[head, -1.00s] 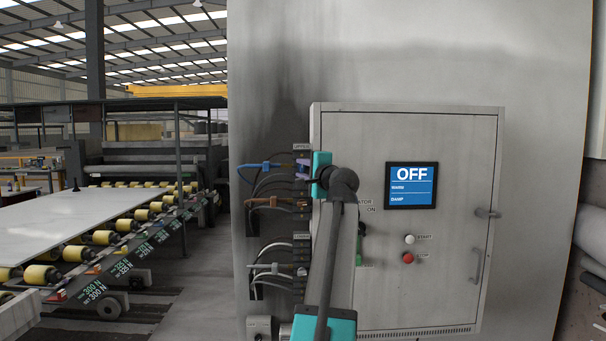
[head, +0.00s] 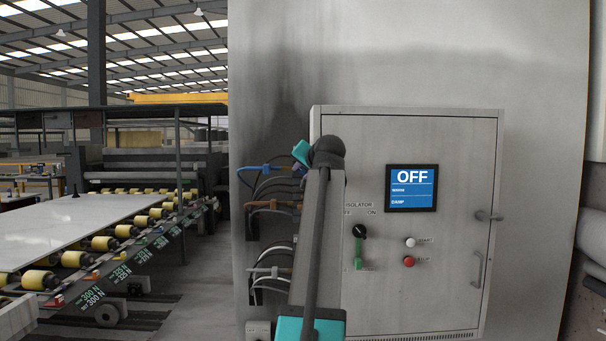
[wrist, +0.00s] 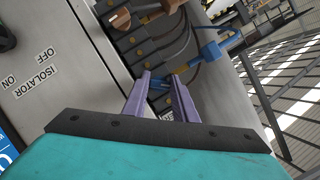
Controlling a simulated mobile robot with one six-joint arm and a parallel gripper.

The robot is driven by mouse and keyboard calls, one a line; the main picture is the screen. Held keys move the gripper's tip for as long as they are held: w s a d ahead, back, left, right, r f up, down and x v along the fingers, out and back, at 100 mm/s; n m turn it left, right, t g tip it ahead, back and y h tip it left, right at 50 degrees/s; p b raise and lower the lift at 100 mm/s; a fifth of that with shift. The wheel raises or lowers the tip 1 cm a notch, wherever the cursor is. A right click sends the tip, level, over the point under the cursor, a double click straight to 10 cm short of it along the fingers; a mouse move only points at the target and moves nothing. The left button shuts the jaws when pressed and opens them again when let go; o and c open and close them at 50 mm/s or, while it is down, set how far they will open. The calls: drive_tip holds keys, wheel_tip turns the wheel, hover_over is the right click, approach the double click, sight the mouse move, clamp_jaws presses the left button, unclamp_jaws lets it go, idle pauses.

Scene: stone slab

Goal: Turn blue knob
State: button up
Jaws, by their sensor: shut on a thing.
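In the wrist view, the two purple fingers of my gripper (wrist: 160,82) are shut on the blue knob (wrist: 161,78), a small blue piece at the dark connector block. Most of it is hidden between the fingertips. A larger blue fitting (wrist: 208,48) lies just beyond, to the upper right. In the head view, a blue fitting on its hose (head: 256,168) shows left of my arm.
A grey cabinet (head: 450,280) carries a screen (head: 411,188) reading OFF, a black isolator switch (head: 359,231), and white and red buttons. A brown fitting (head: 262,205) and grey hoses sit below the blue one. A roller conveyor with a slab (head: 80,225) is at left.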

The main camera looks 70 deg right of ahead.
drive_tip(key=shift+n+g, duration=0.8)
drive_tip(key=shift+n, duration=0.3)
drive_tip(key=o, duration=1)
drive_tip(key=shift+d, duration=0.1)
drive_tip(key=shift+o, duration=0.2)
drive_tip(key=shift+s+a+r+b, duration=0.1)
drive_tip(key=shift+s+a+b, duration=0.15)
drive_tip(key=shift+a+b, duration=0.25)
drive_tip(key=p+v, duration=0.2)
drive_tip(key=v, duration=1)
drive_tip(key=shift+a+r, duration=0.15)
drive_tip(key=shift+a, duration=0.2)
